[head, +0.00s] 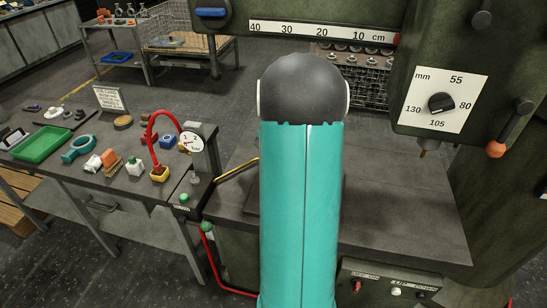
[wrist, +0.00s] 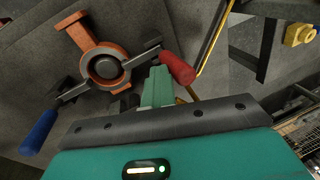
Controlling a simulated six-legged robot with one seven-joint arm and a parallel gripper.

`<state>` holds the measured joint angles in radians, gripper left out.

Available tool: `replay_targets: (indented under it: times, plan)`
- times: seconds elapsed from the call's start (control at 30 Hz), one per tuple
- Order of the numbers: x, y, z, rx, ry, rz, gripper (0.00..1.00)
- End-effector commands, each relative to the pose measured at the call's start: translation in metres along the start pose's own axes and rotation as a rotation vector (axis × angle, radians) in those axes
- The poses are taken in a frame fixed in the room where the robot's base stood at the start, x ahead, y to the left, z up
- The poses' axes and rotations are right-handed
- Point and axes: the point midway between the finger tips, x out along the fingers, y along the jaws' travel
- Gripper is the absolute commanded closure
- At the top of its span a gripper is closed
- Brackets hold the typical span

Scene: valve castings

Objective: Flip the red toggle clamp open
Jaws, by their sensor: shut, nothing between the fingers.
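In the wrist view, the red toggle clamp's handle (wrist: 177,67) lies just right of my gripper's tip, with its dark metal arm reaching left to an orange valve casting (wrist: 105,66). My gripper (wrist: 159,80) is shut and empty, its green fingers together beside the red handle; I cannot tell whether they touch it. A second clamp with a blue handle (wrist: 40,132) is on the casting's other side, pointing down and left. In the head view my own arm hides the casting and both clamps.
A grey worktable (head: 420,215) lies under the machine, whose dial panel (head: 440,103) overhangs at right. A side bench at left carries a green tray (head: 44,145), a gauge (head: 191,139) and a red hose (head: 151,125). A yellow rod (wrist: 214,38) runs right of the red handle.

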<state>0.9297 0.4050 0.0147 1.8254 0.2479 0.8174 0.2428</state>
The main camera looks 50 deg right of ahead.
Motion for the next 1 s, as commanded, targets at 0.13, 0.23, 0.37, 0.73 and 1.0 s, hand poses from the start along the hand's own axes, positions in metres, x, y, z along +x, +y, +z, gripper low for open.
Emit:
replay_targets:
  times: [0.13, 0.23, 0.37, 0.73, 1.0]
  plan:
    - [0.002, -0.015, 0.004, -0.015, 0.01, 0.075, 1.0]
    - [0.004, -0.024, 0.006, -0.022, 0.021, 0.147, 1.0]
    - [0.007, -0.034, 0.007, -0.027, 0.038, 0.252, 1.0]
    - [0.026, -0.066, 0.013, -0.045, 0.089, 0.592, 1.0]
    - [0.046, -0.082, 0.017, -0.057, 0.124, 0.83, 1.0]
